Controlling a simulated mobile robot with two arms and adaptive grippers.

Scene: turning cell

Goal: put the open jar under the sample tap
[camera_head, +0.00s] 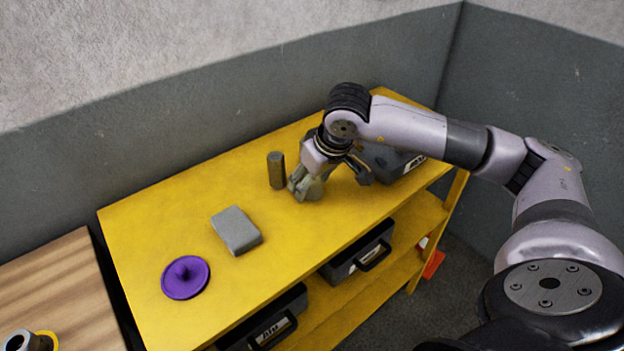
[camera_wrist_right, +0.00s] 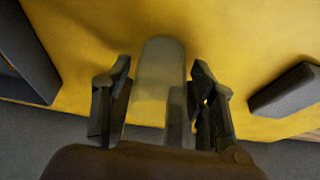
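The open jar (camera_wrist_right: 158,68) looks like a clear, greyish cylinder in the right wrist view, between the two fingers of my right gripper (camera_wrist_right: 162,100). In the head view my right gripper (camera_head: 312,188) is low over the yellow bench, with a greyish-green shape at its fingers that may be the jar. The fingers lie on both sides of the jar; I cannot tell whether they press on it. I cannot make out a sample tap in either view. My left gripper is out of view.
On the yellow bench (camera_head: 150,225) a dark upright cylinder (camera_head: 276,170) stands just left of my right gripper. A grey block (camera_head: 236,230) and a purple knobbed disc (camera_head: 186,277) lie further left. A dark bin (camera_head: 400,160) is behind the arm.

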